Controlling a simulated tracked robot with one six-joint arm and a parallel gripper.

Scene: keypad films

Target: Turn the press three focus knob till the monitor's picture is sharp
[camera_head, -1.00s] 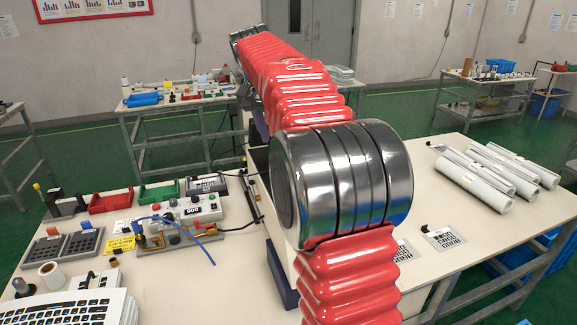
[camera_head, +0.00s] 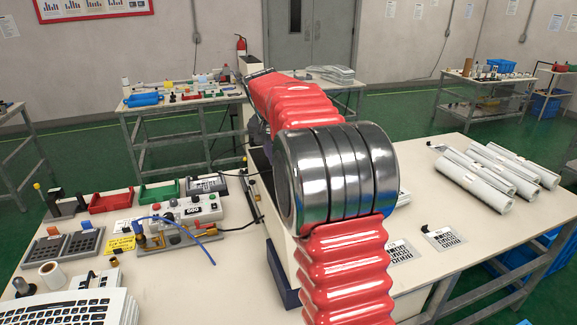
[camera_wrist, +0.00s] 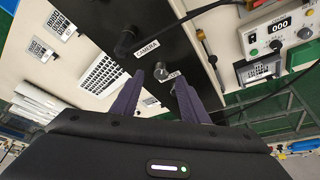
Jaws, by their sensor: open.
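In the wrist view my gripper (camera_wrist: 159,78) is open, its two purple fingers pointing at a dark panel (camera_wrist: 176,40). A small grey knob (camera_wrist: 160,70) shows between the fingertips, beside a partly hidden label that seems to read FOCUS. I cannot tell how deep the fingers reach around it, and no contact is visible. A small monitor (camera_wrist: 258,70) at the right shows a keypad-like picture; its sharpness is too small to judge. It seems to be the dark framed unit (camera_head: 206,186) in the head view. My arm hides the knob in the head view.
A black camera part (camera_wrist: 125,42) with a CAMERA label sits near the knob. A control box (camera_head: 190,209) with a 000 display stands left of the press. Dark cables run beside the panel. Printed films (camera_head: 442,238) and white rolls (camera_head: 490,175) lie on the right of the table.

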